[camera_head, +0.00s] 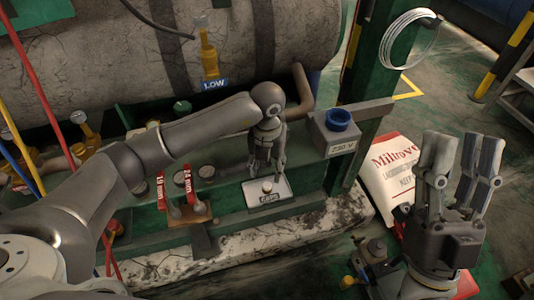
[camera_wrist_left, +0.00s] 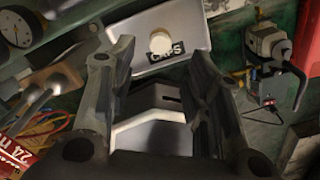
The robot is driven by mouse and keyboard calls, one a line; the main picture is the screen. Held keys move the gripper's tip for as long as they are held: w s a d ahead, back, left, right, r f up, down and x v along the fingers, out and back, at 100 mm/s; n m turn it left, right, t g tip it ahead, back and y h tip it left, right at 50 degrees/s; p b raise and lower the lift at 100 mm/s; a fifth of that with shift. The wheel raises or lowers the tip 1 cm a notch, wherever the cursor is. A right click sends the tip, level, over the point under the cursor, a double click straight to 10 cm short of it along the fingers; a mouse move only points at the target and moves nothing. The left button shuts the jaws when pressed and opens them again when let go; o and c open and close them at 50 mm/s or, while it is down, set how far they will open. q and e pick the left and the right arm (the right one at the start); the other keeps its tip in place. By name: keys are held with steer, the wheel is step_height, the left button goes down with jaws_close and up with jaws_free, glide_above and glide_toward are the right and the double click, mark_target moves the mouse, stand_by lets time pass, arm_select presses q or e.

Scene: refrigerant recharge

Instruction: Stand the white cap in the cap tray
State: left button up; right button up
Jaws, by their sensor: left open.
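The cap tray (camera_head: 282,187) is a pale, shallow plate with a dark CAPS label on its front, on the green ledge. A small white cap (camera_head: 267,187) stands on it near the middle; it also shows in the left wrist view (camera_wrist_left: 160,42), apart from my fingers. My left gripper (camera_head: 268,170) points down just above and behind the cap. In the left wrist view my left gripper (camera_wrist_left: 152,62) has its fingers spread, with the cap beyond their tips. My right gripper (camera_head: 460,145) is open and empty at the right, pointing up, away from the tray.
Red-tagged tools (camera_head: 174,208) lie on a brown plate left of the tray. A grey box with a blue top (camera_head: 338,119) stands right of it. A white sack (camera_head: 395,170) leans farther right. A large tank (camera_head: 130,50) stands behind. Gauges line the ledge.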

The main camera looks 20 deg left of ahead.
arm_select(q)
steer(key=shift+r+p, duration=0.5)
steer(key=shift+r, duration=1.5)
arm_select(e)
steer(key=w+f+g+h, duration=0.1)
steer(key=w+f+g, duration=0.2)
steer(key=w+f, duration=0.1)
steer(key=shift+w+a, duration=0.25)
steer(key=shift+a, duration=0.05)
